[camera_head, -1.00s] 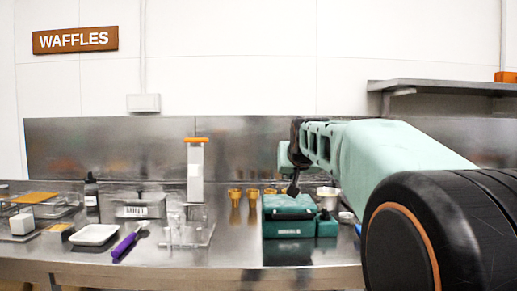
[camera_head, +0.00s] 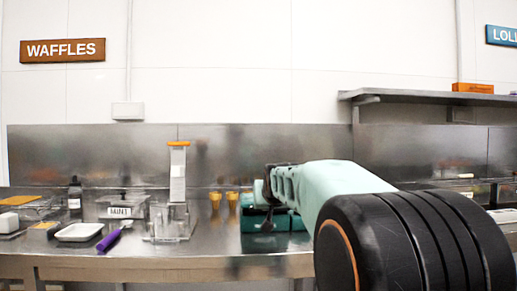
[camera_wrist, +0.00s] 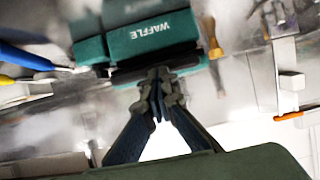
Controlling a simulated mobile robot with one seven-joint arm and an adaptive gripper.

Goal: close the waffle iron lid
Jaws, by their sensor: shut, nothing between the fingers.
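The waffle iron (camera_head: 250,240) is a dark green box on the steel counter, partly hidden behind my arm in the head view. In the wrist view its green face lettered WAFFLE (camera_wrist: 150,36) shows at the top, with a dark bar along its near edge. Whether the lid is up or down I cannot tell clearly. My gripper (camera_head: 267,226) is shut and empty, in front of the iron in the head view. In the wrist view its fingertips (camera_wrist: 160,75) overlap the dark bar; touching or just short of it, I cannot tell.
Brass-coloured cups (camera_head: 231,197) and an orange-topped dispenser (camera_head: 178,175) stand left of the iron. A white tray (camera_head: 79,232) and a purple-handled tool (camera_head: 110,240) lie farther left. A blue-handled tool (camera_wrist: 25,58) lies beside the iron. A wall shelf (camera_head: 420,97) is above right.

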